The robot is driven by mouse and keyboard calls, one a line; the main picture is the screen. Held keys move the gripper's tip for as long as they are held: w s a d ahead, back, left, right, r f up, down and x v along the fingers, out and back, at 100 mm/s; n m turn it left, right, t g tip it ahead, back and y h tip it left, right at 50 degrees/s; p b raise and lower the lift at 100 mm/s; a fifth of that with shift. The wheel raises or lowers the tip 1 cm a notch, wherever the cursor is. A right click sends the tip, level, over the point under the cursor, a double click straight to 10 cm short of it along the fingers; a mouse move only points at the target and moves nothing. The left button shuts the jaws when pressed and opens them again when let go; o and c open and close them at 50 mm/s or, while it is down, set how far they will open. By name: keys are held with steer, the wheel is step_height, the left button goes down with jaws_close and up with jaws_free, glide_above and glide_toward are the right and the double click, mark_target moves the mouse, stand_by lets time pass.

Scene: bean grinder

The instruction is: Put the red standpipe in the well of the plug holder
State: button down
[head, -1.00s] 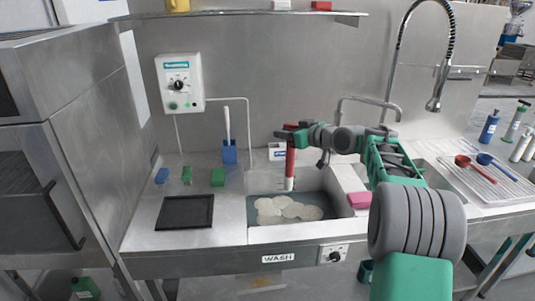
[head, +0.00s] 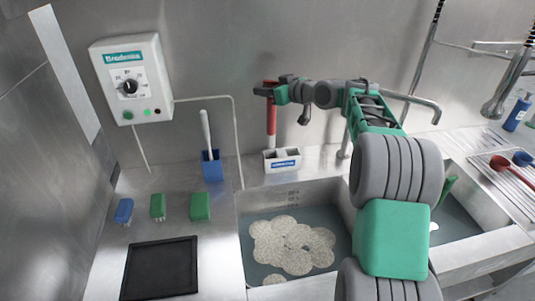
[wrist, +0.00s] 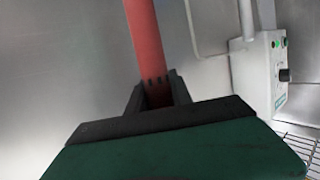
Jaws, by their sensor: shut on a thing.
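The red standpipe (head: 271,118) hangs upright from my gripper (head: 270,91), which is shut on it near its upper part. In the wrist view the red pipe (wrist: 146,42) runs up from between the two dark fingers (wrist: 158,92). The plug holder (head: 283,161) is a small white box with a blue label, on the ledge behind the sink.
The sink (head: 300,196) with round pale items in water lies in front of the holder. A blue brush pot (head: 212,168) stands to the left, with a control box (head: 130,80) on the wall. A tap (head: 425,105) is at the right.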

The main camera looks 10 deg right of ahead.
mark_target(271, 117)
step_height(271, 117, down, 10)
steer(key=p, duration=0.1)
steer(key=shift+a+r+p, duration=0.15)
steer(key=shift+r+p, duration=0.05)
steer(key=shift+p, duration=0.2)
steer(key=shift+s+f, duration=0.1)
steer(key=shift+f, duration=0.05)
steer(key=c, duration=1.1)
jaws_free()
steer(key=shift+c, duration=0.2)
